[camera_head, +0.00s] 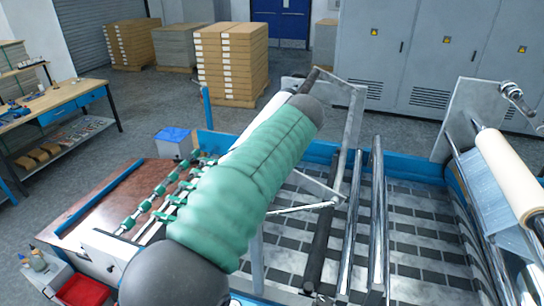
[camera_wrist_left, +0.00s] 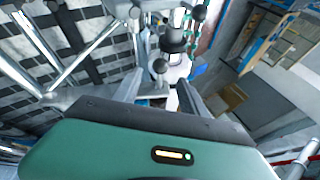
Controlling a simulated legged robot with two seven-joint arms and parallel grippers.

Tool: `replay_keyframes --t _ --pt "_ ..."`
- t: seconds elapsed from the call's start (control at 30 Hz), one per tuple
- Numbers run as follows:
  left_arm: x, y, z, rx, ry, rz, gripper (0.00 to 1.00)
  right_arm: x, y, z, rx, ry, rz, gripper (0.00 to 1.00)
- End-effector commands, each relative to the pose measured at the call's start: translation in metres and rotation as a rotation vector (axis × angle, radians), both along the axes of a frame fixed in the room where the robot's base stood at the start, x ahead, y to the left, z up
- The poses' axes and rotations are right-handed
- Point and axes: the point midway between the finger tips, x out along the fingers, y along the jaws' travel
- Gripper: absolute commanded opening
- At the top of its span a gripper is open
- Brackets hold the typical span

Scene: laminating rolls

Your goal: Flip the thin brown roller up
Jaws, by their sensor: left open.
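A thin dark roller (camera_head: 321,225) runs lengthwise over the machine bed in the head view, left of two shiny metal rollers. Its colour reads as near black, and I cannot tell for sure that it is the thin brown roller. My green-sleeved left arm reaches up across the middle and hides part of the machine; its gripper is not clear there. In the left wrist view my left gripper (camera_wrist_left: 158,94) is open, its grey fingers apart. My right gripper is not in view.
Two shiny rollers (camera_head: 377,220) stand over the tiled-looking bed. A cream roll (camera_head: 509,175) is mounted at the right, near a metal side plate (camera_head: 462,110). A blue frame edge (camera_head: 405,174) runs behind the bed. Stacked boxes (camera_head: 232,62) and grey cabinets (camera_head: 410,50) stand farther back.

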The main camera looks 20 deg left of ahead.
Motion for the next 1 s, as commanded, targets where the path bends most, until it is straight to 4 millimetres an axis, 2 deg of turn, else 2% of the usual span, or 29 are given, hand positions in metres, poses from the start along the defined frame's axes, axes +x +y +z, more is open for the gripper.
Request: replay_keyframes --t 0.03,0.2,0.4,0.57,1.0 --pt "-0.004 -0.008 0.008 -0.001 -0.006 -0.004 0.50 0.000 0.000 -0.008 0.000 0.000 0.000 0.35" --pt "-0.024 -0.032 0.050 0.000 -0.005 -0.002 0.50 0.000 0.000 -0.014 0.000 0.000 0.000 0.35" --pt "-0.038 -0.050 0.081 0.001 -0.001 0.000 0.50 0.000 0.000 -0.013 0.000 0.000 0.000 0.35" --pt "-0.042 -0.055 0.088 0.002 0.002 0.001 0.50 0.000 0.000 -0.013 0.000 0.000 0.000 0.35" --pt "-0.042 -0.054 0.088 0.001 0.001 0.001 0.50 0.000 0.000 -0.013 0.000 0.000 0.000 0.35"
